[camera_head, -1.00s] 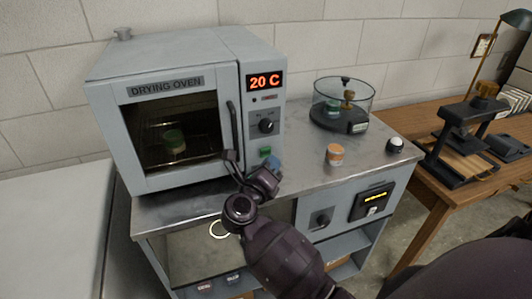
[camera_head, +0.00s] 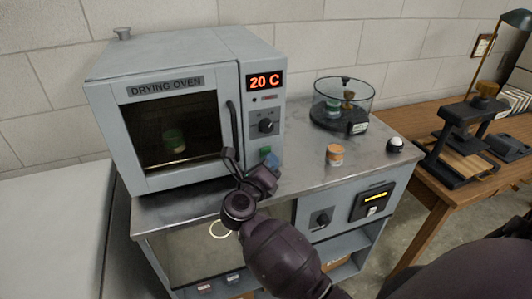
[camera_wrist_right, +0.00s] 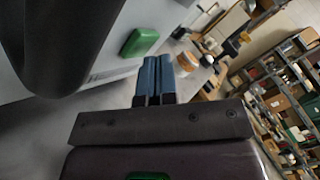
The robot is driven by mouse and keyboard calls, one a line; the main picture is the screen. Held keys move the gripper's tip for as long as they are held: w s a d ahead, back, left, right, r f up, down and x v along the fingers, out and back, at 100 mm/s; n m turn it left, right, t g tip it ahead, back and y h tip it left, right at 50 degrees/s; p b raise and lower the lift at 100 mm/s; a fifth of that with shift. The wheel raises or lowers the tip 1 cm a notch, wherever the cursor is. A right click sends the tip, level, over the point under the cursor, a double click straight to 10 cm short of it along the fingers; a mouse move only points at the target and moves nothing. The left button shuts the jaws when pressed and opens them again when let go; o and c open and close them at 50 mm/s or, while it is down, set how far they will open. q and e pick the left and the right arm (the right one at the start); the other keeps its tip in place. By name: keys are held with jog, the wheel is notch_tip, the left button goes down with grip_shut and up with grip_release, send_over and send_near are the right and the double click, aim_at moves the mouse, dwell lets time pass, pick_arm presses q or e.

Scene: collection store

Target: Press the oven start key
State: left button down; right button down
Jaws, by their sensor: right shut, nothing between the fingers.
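The grey drying oven (camera_head: 150,72) stands on the metal bench, its door shut and its display (camera_head: 265,82) reading 20 C. The green start key (camera_head: 264,149) is low on its right-hand panel, below the dial (camera_head: 266,126). The key also shows in the wrist view (camera_wrist_right: 140,42). My right gripper (camera_head: 271,160) is shut and empty, its blue fingertips just in front of and below the key. In the wrist view the fingertips (camera_wrist_right: 158,66) are right of the key, with a small gap showing; contact cannot be told. My left gripper is not in view.
The oven's door handle (camera_head: 232,125) stands out close to my right wrist. An orange-banded jar (camera_head: 335,155) and a round glass vessel (camera_head: 343,100) stand on the bench to the right. A green-lidded jar (camera_head: 174,141) is inside the oven. Bare bench top lies between.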

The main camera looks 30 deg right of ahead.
jog(key=shift+w+d, duration=0.1)
jog(key=shift+w, duration=0.3)
dwell(0.5)
jog(key=shift+s, duration=0.1)
jog(key=shift+s+a, duration=0.2)
jog(key=shift+s, duration=0.55)
jog(key=shift+s+a+p, duration=0.2)
jog(key=shift+s+p, duration=0.3)
jog(key=shift+s, duration=0.25)
jog(key=s, duration=0.3)
jog(key=shift+s+a+p, duration=0.2)
jog(key=shift+a+p, duration=0.2)
dwell(0.4)
